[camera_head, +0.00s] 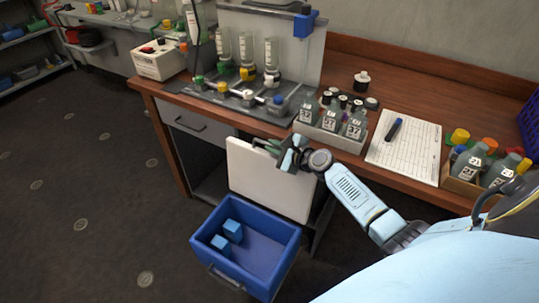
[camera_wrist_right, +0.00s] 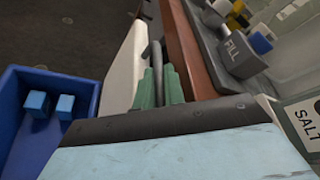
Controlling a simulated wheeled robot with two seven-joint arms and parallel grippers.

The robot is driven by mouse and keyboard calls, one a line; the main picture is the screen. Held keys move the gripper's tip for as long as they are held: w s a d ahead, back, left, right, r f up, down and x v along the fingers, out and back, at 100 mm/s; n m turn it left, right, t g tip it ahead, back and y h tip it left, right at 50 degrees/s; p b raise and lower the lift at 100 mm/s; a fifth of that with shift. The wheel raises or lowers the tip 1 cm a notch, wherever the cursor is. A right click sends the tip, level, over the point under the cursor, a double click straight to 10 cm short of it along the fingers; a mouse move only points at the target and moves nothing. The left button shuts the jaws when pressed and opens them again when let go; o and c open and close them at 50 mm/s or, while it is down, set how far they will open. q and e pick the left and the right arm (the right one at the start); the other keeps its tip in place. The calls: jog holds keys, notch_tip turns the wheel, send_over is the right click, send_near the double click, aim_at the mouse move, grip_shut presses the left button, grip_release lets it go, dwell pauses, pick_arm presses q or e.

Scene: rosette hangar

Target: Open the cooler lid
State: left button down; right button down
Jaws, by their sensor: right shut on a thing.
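The cooler is a blue open box (camera_head: 245,245) on the floor in front of the bench, with two light blue blocks (camera_head: 226,235) inside. Its white lid (camera_head: 265,180) stands about upright at the bench side of the box. My right gripper (camera_head: 268,147) is at the lid's top edge, on the side facing the bench. In the right wrist view its green fingers (camera_wrist_right: 158,88) are shut around a dark grey bar (camera_wrist_right: 155,58) beside the white lid (camera_wrist_right: 125,68). The blue box (camera_wrist_right: 85,95) shows at the left there. My left gripper is out of view.
The wooden bench (camera_head: 400,85) is close behind the lid and gripper. A rack of grey bottles (camera_head: 330,135) stands at its edge, near my right wrist. A clipboard (camera_head: 405,140) and a bottle tray (camera_head: 460,188) lie further right. The floor at left is clear.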

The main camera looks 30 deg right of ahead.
jog(key=shift+w+d, duration=0.1)
jog(key=shift+d, duration=0.1)
jog(key=c, duration=1.5)
grip_release()
jog(key=shift+r, duration=0.1)
